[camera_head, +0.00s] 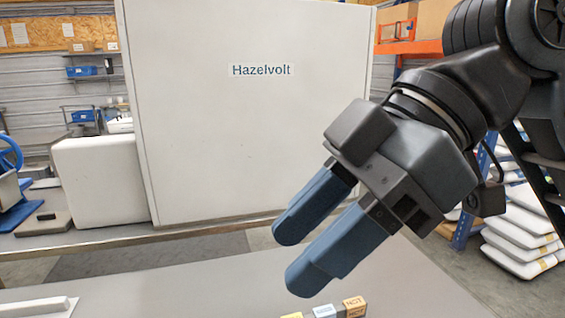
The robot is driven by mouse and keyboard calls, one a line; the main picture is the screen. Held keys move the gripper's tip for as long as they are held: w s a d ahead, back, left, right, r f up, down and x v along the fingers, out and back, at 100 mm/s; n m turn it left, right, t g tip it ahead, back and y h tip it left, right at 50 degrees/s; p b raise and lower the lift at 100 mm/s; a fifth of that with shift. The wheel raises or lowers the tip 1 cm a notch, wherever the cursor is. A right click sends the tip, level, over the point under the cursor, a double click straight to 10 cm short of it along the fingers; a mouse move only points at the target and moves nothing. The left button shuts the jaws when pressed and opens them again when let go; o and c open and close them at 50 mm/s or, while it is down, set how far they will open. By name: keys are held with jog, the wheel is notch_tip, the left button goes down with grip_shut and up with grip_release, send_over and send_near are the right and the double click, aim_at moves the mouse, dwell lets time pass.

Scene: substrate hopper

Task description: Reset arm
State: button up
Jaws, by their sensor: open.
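My gripper (290,258) hangs at the right of the head view, pointing down and to the left. Its two blue fingers are apart, with nothing between them. It is in the air above the grey table (190,285), touching nothing that I can see. My dark arm comes in from the upper right.
Small blocks, among them a white one (324,311) and an orange one (354,305), lie at the table's bottom edge, partly cut off. A white bar (35,307) lies at lower left. A large white Hazelvolt cabinet (250,130) stands behind. White sacks (525,240) are stacked at right.

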jog(key=w+a+f+m+t+y, duration=0.2)
jog(key=w+a+m+t+y, duration=0.35)
jog(key=m+t+y, duration=0.3)
jog(key=s+d+f+m+t+h, duration=0.1)
jog(key=d+f+m+t+h, duration=0.35)
jog(key=f+m, duration=0.25)
jog(key=s+d+f+m+t+h, duration=0.1)
jog(key=d+f+m+t+h, duration=0.2)
jog(key=d+f+m+t, duration=0.25)
jog(key=s+d+f+m+g+h, duration=0.1)
jog(key=s+d+f+m+h, duration=0.1)
jog(key=s+d+f+h, duration=0.35)
jog(key=s+d+f+m+h, duration=0.1)
jog(key=s+d+f+h, duration=0.15)
jog(key=s+f, duration=0.5)
jog(key=s+d+n+g+h, duration=0.1)
jog(key=s+d+n, duration=0.15)
jog(key=s, duration=0.55)
jog(key=s+d+n, duration=0.1)
jog(key=s+d, duration=0.3)
jog(key=s, duration=0.4)
notch_tip(320, 180, down, 8)
jog(key=b, duration=0.8)
jog(key=shift+d+b, duration=0.15)
jog(key=shift+b, duration=0.25)
